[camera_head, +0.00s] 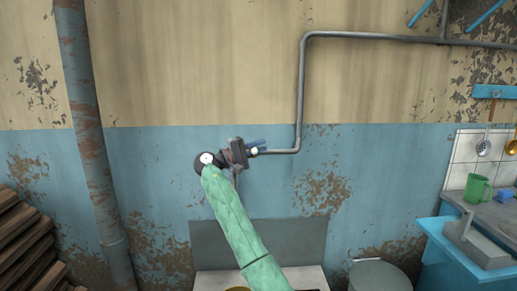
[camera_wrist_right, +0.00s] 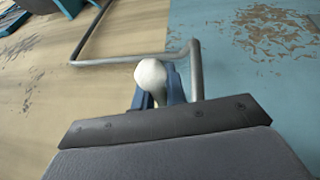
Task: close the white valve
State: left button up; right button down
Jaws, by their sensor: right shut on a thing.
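The white valve (camera_wrist_right: 151,76) shows in the right wrist view as a rounded white knob between the two blue fingers of my right gripper (camera_wrist_right: 160,88). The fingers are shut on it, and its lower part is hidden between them. In the head view my right gripper (camera_head: 256,146) is at the end of the grey pipe on the wall, and only a small bit of the white valve (camera_head: 254,151) shows by the fingers. The valve's exact turn angle cannot be told. My left gripper is in neither view.
The grey pipe (camera_head: 302,90) runs up the wall and then right. A thick rusty pipe (camera_head: 88,130) stands at the left. A blue counter (camera_head: 440,236) with a green mug (camera_head: 477,189) is at the right. A lidded grey pot (camera_head: 379,275) sits below.

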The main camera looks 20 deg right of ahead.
jog(key=c, duration=1.7)
grip_release()
jog(key=shift+w+f, duration=0.1)
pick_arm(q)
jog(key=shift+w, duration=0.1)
pick_arm(e)
jog(key=shift+a, duration=0.1)
